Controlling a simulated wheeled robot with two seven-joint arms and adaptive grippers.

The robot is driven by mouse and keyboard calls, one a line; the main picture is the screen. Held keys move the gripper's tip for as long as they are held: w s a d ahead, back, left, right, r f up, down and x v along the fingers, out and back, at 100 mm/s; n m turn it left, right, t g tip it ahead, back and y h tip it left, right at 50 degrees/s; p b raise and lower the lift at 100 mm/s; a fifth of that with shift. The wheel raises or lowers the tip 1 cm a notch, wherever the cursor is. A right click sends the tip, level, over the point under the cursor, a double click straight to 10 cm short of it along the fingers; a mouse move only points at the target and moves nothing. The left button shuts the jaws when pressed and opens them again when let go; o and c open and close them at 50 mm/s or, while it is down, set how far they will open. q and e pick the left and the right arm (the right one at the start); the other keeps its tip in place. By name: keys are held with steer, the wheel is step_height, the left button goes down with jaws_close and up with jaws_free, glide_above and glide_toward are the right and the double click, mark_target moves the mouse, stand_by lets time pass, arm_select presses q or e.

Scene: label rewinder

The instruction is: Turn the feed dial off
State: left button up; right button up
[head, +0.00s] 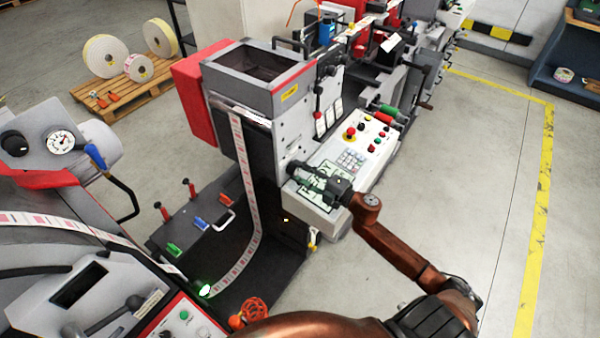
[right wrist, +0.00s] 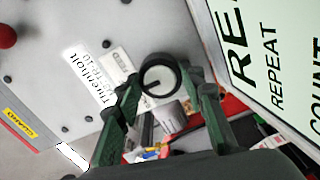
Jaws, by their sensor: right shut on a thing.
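The feed dial (right wrist: 160,75) is a small round knob with a dark rim and a pale face, on the grey machine panel. A dark mark on its face points toward the lower left in the right wrist view. A small plate beside it (right wrist: 118,65) seems to read FEED. My right gripper (right wrist: 162,82) has its green fingers on both sides of the dial and is shut on it. In the head view the right gripper (head: 299,172) is at the panel's lower left and hides the dial. My left gripper is not in view.
The lit display (head: 320,188) is right beside the right gripper. Red, green and black buttons (head: 378,140) and a keypad sit further up the console. A printed label web (head: 248,190) hangs left of the panel. Open floor (head: 440,190) lies to the right.

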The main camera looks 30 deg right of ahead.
steer(key=o, duration=1.2)
steer(key=shift+c, duration=0.2)
steer(key=v, duration=1.2)
